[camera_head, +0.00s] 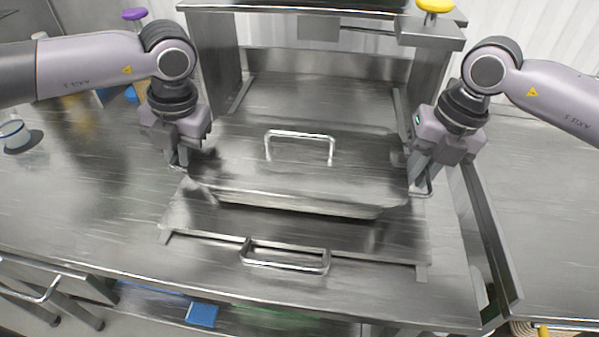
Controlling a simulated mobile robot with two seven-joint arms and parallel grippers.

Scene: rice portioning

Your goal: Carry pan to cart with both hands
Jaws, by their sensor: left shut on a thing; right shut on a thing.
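The pan (285,185) is a wide metal pan with a flat lid and an upright loop handle (299,134) on top. It is in the middle of the head view, over a metal shelf or drawer front (200,224) with a bar handle (285,262). My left gripper (180,160) is shut on the handle at the pan's left end. My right gripper (424,184) is shut on the handle at its right end. The fingertips are partly hidden. I cannot tell whether the pan rests on the shelf or hangs just above it. No cart is clearly recognisable.
A metal frame (213,60) stands behind the pan, with a purple knob (134,14) and a yellow knob (435,5) nearby. A raised metal edge (490,235) runs at right.

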